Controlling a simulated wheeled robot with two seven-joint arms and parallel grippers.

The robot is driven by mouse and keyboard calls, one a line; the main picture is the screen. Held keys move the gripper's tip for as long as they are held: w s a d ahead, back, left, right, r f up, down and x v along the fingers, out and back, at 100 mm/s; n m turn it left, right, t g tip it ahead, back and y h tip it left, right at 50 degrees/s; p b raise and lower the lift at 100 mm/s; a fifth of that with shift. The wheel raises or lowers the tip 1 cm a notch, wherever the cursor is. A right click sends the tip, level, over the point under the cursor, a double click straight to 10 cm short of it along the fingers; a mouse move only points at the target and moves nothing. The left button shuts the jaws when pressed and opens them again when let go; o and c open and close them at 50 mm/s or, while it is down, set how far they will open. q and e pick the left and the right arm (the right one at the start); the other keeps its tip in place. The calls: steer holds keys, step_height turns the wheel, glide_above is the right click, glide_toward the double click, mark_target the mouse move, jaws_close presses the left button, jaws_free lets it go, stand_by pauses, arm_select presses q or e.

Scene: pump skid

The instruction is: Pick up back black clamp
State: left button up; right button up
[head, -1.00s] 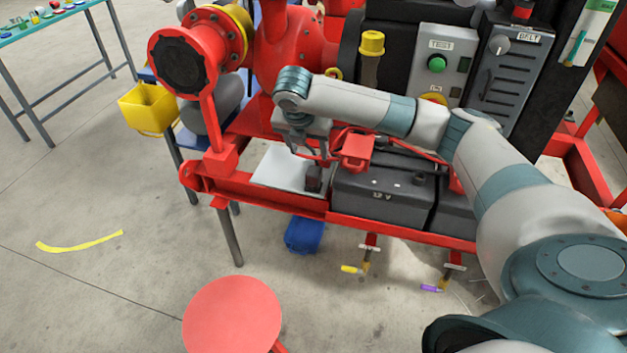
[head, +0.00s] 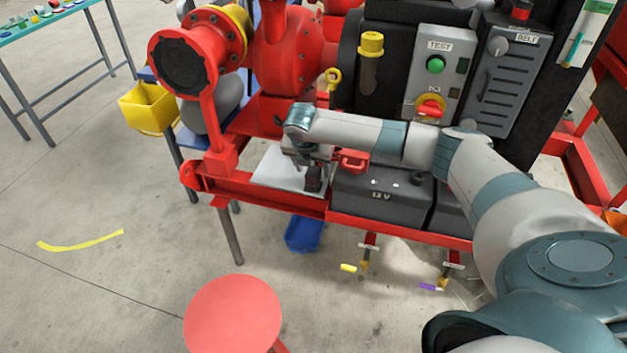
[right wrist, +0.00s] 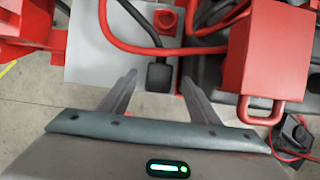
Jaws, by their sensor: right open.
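A black clamp (head: 313,180) with a dark cable rests on the right part of the pale tray (head: 270,172) on the red skid frame. In the right wrist view a black clamp (right wrist: 160,76) lies ahead, between the lines of my two fingers. My right gripper (right wrist: 160,80) is open, a finger on each side of the clamp; I cannot tell whether they touch it. In the head view the right gripper (head: 308,162) is over the tray, partly hiding the clamp. My left gripper is out of view.
A red box with a handle (head: 353,160) sits right of the gripper, near the black 12 V battery (head: 380,196). Red cables (right wrist: 130,42) cross above the clamp in the wrist view. A blue bin (head: 303,234) and a red stool (head: 232,314) stand in front, below.

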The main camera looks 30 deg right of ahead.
mark_target(313, 173)
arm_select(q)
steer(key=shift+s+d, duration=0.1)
arm_select(e)
steer(key=shift+f, duration=0.45)
steer(key=p+x, duration=0.1)
steer(key=x, duration=0.2)
steer(key=shift+a+f, duration=0.1)
steer(key=shift+a, duration=0.05)
steer(key=shift+f, duration=0.35)
steer(key=shift+w+f, duration=0.1)
steer(key=shift+f, duration=0.1)
steer(key=shift+d, duration=0.2)
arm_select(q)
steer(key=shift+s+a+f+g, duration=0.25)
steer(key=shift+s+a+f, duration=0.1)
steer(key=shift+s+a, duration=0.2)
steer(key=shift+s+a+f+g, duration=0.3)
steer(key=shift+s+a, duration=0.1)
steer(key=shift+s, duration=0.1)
